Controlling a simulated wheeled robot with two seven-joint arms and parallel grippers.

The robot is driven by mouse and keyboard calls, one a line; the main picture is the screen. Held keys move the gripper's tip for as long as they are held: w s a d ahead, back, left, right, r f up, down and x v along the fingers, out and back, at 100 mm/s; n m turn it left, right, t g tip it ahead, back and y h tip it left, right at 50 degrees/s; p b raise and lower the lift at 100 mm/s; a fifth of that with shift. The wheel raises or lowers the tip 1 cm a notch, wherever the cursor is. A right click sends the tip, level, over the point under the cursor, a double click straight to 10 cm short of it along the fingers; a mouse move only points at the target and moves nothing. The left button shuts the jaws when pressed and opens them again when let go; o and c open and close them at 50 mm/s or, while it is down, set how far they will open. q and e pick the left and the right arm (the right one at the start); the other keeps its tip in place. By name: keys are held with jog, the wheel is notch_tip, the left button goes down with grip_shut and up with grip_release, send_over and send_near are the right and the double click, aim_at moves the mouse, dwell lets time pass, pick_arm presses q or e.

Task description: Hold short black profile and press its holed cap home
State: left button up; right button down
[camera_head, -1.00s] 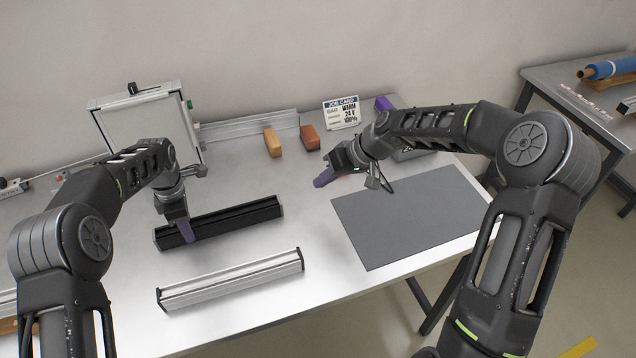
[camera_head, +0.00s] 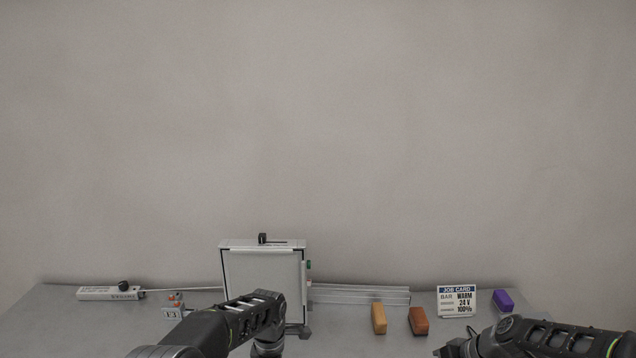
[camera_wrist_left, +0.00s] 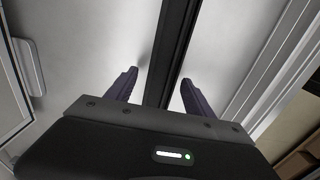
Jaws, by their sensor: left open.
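In the left wrist view a black grooved profile (camera_wrist_left: 175,40) runs up the picture on the bright metal table. My left gripper (camera_wrist_left: 159,77) is open, with its two dark purple fingers apart, one on each side of the profile in the picture. I cannot tell how high the fingers are above the table. No holed cap can be made out in either current view. In the head view the profile is below the frame, and only part of my left arm shows.
A white-fronted box (camera_head: 262,282) stands at the back of the table (camera_head: 60,325). A silver profile (camera_wrist_left: 262,75) lies right of the black one.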

pick_arm(q)
notch_tip(320, 180, up, 11)
jog(key=shift+r, duration=0.2)
dwell(0.5)
